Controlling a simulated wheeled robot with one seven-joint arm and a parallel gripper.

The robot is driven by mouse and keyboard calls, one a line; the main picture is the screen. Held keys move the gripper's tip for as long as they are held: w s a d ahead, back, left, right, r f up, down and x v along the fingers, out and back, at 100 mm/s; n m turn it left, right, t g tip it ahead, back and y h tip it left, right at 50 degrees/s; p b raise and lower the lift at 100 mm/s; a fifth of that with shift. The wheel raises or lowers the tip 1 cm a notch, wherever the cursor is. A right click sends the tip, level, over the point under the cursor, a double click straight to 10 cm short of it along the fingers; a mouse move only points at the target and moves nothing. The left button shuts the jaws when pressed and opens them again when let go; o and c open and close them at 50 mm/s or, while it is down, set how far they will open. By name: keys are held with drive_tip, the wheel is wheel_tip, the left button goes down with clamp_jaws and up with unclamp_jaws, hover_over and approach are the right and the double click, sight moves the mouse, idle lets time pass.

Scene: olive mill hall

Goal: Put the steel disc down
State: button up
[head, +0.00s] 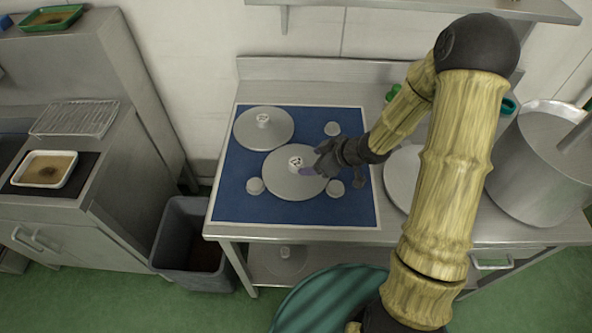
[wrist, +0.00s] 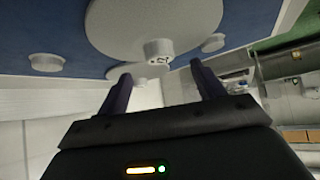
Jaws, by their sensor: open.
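A steel disc (head: 294,184) with a small marked knob on top lies on the blue mat (head: 236,203), near its middle. A second steel disc (head: 255,131) with a knob lies at the mat's back left. My gripper (head: 315,170) is just right of the middle disc's knob, over that disc. In the wrist view my gripper (wrist: 156,88) is open, with its two fingers apart and nothing between them. The middle disc's knob (wrist: 158,50) shows just beyond the fingertips, and the disc (wrist: 190,20) lies behind it. Contact with the knob cannot be made out.
Small round grey pads (head: 255,186) sit on the mat around the middle disc. Another round plate (head: 402,178) lies right of the mat, partly behind my arm. A large steel pot (head: 535,170) stands at the far right. A grey bin (head: 190,240) stands left of the table.

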sight(298, 163)
drive_tip(key=shift+w+a+f, duration=0.2)
drive_tip(key=shift+a+f, duration=0.15)
drive_tip(key=shift+f, duration=0.05)
drive_tip(key=x, duration=0.5)
drive_tip(key=shift+w+a, duration=0.1)
drive_tip(key=shift+w, duration=0.1)
idle(0.3)
drive_tip(key=shift+r, duration=0.1)
clamp_jaws()
wheel_tip(298, 163, up, 18)
drive_tip(key=p, duration=0.6)
idle(0.7)
